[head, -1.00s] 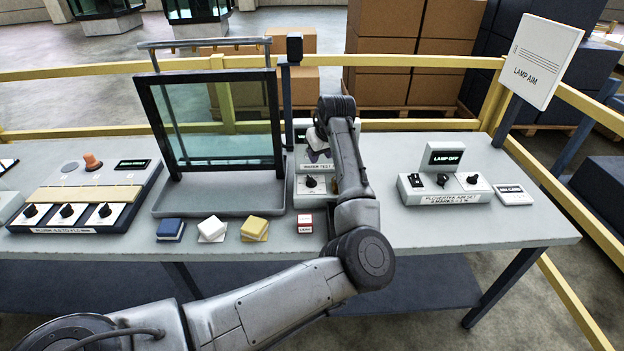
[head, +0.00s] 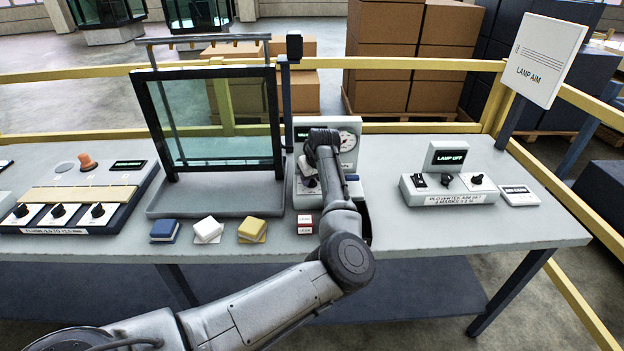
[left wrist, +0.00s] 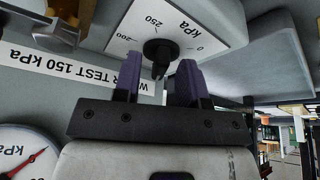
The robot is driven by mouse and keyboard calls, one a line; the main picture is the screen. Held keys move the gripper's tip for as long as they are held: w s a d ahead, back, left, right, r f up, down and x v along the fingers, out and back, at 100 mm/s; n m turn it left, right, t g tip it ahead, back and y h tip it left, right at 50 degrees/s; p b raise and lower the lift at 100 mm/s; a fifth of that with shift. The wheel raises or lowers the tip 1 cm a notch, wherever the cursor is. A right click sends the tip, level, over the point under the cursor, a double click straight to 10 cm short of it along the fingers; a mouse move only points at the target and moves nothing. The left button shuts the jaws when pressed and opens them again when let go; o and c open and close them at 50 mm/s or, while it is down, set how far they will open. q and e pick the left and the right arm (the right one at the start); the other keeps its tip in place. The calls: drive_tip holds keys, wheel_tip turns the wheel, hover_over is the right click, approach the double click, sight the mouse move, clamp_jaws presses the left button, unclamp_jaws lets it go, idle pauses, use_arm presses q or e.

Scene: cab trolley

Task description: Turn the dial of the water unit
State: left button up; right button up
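My left gripper (left wrist: 158,82) is open, with one dark finger on each side of the dial's pointer end. A gap shows between the fingers; whether either touches the dial I cannot tell. My right gripper is not in view.
A glass panel in a dark frame (head: 278,130) stands close to the left of the unit. Blue, white and yellow blocks (head: 252,230) and a small red-and-white block (head: 305,224) lie in front. A lamp unit (head: 448,190) stands to the right, with bare table between.

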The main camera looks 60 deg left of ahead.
use_arm(q)
drive_tip(key=shift+c, duration=0.3)
drive_tip(key=shift+c, duration=0.7)
clamp_jaws()
